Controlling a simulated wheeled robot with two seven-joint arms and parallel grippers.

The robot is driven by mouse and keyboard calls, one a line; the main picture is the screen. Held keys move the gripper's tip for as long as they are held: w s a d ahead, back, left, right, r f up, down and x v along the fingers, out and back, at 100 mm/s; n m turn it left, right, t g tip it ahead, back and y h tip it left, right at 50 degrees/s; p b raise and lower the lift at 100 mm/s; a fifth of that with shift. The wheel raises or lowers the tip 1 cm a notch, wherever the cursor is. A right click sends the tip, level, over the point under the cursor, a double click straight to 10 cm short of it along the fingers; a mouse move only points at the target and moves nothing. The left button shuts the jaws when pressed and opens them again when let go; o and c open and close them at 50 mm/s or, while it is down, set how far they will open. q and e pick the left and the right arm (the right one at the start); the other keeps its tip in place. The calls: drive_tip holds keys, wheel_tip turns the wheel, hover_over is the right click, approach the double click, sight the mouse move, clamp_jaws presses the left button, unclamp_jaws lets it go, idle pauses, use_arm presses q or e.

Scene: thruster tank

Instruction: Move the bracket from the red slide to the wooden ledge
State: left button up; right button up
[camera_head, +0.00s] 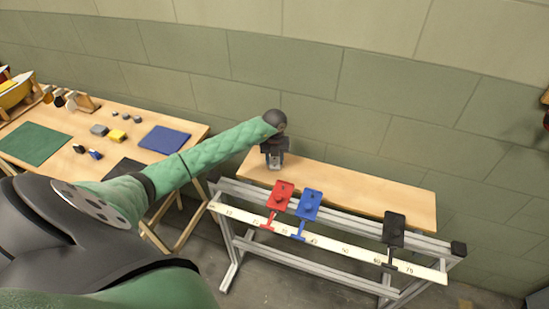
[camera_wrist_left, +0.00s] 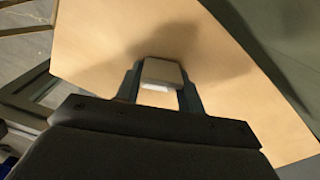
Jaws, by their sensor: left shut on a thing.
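My left gripper (camera_head: 274,162) is over the left end of the wooden ledge (camera_head: 345,188), at the far end of my green-sleeved left arm. It is shut on a small grey bracket (camera_wrist_left: 163,73). In the left wrist view the bracket sits between the two fingers of the gripper (camera_wrist_left: 160,90), with the bare wood of the ledge (camera_wrist_left: 110,35) behind it. I cannot tell whether the bracket touches the wood. The red slide (camera_head: 281,197) is on the rail in front of the ledge, with no bracket visible on it. My right gripper is not in view.
A blue slide (camera_head: 309,205) stands right beside the red one, and a black slide (camera_head: 394,230) is further right on the scaled rail (camera_head: 345,248). A workbench (camera_head: 110,105) with mats and small blocks is at the left. The ledge's middle and right are clear.

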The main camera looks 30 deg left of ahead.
sight(275, 163)
use_arm(q)
drive_tip(key=shift+f, duration=0.1)
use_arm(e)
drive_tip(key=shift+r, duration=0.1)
use_arm(q)
drive_tip(key=o, duration=1)
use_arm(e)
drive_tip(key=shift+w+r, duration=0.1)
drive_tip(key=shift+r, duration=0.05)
use_arm(q)
drive_tip(key=shift+r, duration=0.25)
drive_tip(key=shift+r+b, duration=0.25)
drive_tip(key=shift+b, duration=0.05)
drive_tip(key=shift+r, duration=0.4)
wheel_tip(275, 163, up, 10)
drive_tip(key=b, duration=0.4)
drive_tip(key=shift+r, duration=0.25)
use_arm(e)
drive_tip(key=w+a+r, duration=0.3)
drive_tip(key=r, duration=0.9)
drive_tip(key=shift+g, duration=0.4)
